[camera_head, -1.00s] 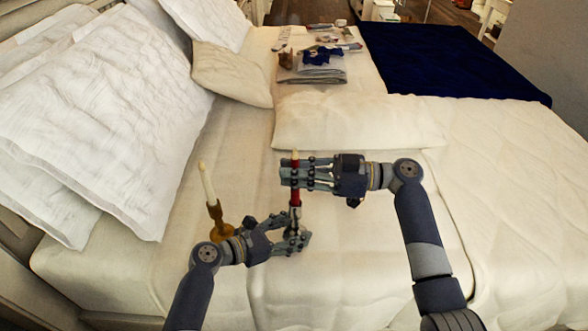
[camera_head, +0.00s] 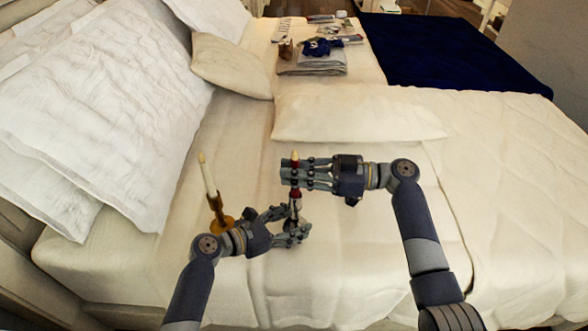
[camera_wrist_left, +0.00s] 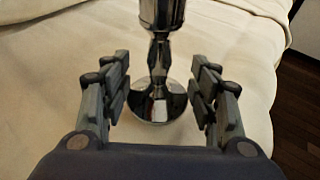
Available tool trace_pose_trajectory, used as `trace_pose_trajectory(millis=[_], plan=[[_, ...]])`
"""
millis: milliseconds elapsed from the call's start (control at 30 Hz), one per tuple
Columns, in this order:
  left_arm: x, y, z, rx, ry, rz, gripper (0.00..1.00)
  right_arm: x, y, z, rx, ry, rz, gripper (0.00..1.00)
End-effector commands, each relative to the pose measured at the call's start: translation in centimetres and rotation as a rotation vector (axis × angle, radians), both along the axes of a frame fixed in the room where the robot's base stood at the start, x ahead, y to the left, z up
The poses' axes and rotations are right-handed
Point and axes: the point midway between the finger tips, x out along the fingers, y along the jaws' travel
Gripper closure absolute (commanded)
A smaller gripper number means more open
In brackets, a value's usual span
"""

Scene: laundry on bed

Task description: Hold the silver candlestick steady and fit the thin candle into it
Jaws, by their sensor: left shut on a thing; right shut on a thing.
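The silver candlestick (camera_head: 295,212) stands between the fingers of my left gripper (camera_head: 291,231), which is shut on it. In the left wrist view its shiny stem (camera_wrist_left: 159,55) and round base (camera_wrist_left: 159,102) show between the fingers (camera_wrist_left: 162,92). The thin candle (camera_head: 295,159) is dark red with a pale tip. My right gripper (camera_head: 293,175) is shut on it and holds it upright directly above the candlestick. The candle's lower end meets the candlestick's top in the picture; whether it sits inside the socket I cannot tell.
A brass candlestick (camera_head: 220,222) with a white candle (camera_head: 207,175) stands just left of my left gripper on the bed (camera_head: 380,270). Pillows (camera_head: 100,115) lie at left, a long cushion (camera_head: 355,116) behind the grippers, and folded laundry (camera_head: 312,65) farther back. The bed is clear at right.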

Motion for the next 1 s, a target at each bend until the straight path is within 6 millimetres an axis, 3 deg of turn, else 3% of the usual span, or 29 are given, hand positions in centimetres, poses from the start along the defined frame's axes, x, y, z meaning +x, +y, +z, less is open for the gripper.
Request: trace_pose_trajectory(millis=[100,133,200,233,667,1000], plan=[[-0.3,0.2,-0.8,0.008,0.013,0.0,0.58,0.0,0.0,-0.3,0.001,0.001,0.0,1.0],[-0.3,0.2,-0.8,0.008,0.013,0.0,0.58,0.0,0.0,-0.3,0.001,0.001,0.0,0.81],[-0.3,0.2,-0.8,0.008,0.013,0.0,0.58,0.0,0.0,-0.3,0.001,0.0,0.0,0.65],[-0.3,0.2,-0.8,0.008,0.013,0.0,0.58,0.0,0.0,-0.3,0.001,0.0,0.0,0.62],[-0.3,0.2,-0.8,0.007,0.014,0.0,0.58,0.0,-0.9,-0.3,-0.002,0.0,-0.001,0.62],[-0.3,0.2,-0.8,0.007,0.014,0.0,0.58,-0.5,-7.6,-0.2,-0.002,-0.001,-0.002,0.62]])
